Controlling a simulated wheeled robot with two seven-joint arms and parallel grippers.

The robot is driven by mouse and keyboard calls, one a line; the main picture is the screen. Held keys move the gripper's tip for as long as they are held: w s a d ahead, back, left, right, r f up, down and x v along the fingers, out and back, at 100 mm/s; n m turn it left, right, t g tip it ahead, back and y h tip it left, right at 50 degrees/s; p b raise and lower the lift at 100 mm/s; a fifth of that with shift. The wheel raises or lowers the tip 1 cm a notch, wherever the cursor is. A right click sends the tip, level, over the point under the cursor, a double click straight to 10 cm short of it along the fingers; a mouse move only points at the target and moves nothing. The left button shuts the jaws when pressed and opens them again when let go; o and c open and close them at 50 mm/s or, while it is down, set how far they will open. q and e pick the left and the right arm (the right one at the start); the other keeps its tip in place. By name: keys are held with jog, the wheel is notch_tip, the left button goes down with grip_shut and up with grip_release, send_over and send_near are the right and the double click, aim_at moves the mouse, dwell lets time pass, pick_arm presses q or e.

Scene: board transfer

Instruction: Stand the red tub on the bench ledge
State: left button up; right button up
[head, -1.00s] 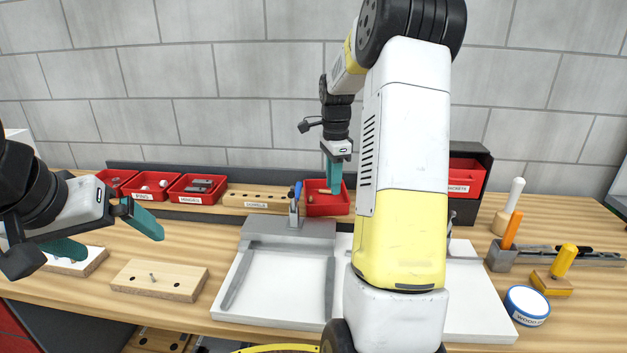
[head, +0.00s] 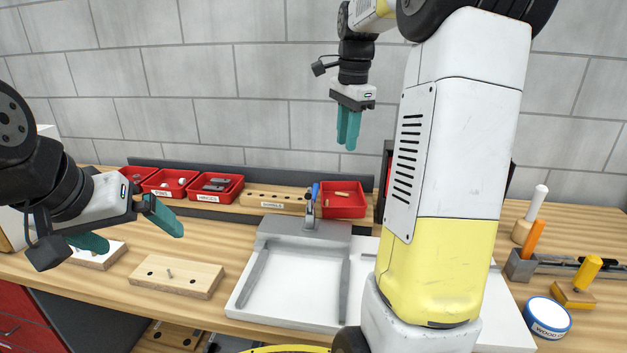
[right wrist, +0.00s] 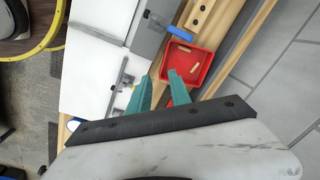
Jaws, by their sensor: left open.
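The red tub (head: 343,211) stands upright at the back of the bench, at the right end of the row of red tubs on the ledge (head: 228,207). Small wooden pieces lie in it. The right wrist view shows the tub (right wrist: 205,58) beyond my fingertips. My right gripper (head: 347,146) hangs above the tub, clear of it; its teal fingers (right wrist: 160,78) stand apart with nothing between them. My left gripper (head: 143,241) is open and empty over the left of the bench. How the tub's underside rests is hidden.
Other red tubs (head: 215,196) and a drilled wooden block (head: 273,203) stand left of the tub. A white tray with a grey clamp fixture (head: 305,228) lies in front.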

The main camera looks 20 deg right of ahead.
jog(key=s+a+f+n+t+y, duration=0.1)
jog(key=s+a+f+n+t, duration=0.1)
jog(key=s+a+n, duration=0.4)
jog(key=s+a+f+n+t+y, duration=0.1)
jog(key=s+a+n+t, duration=0.2)
jog(key=s+a+n, duration=0.4)
jog(key=s+n, duration=0.3)
jog(key=s, duration=0.5)
jog(key=shift+s+a+f, duration=0.25)
jog(key=shift+f, duration=0.15)
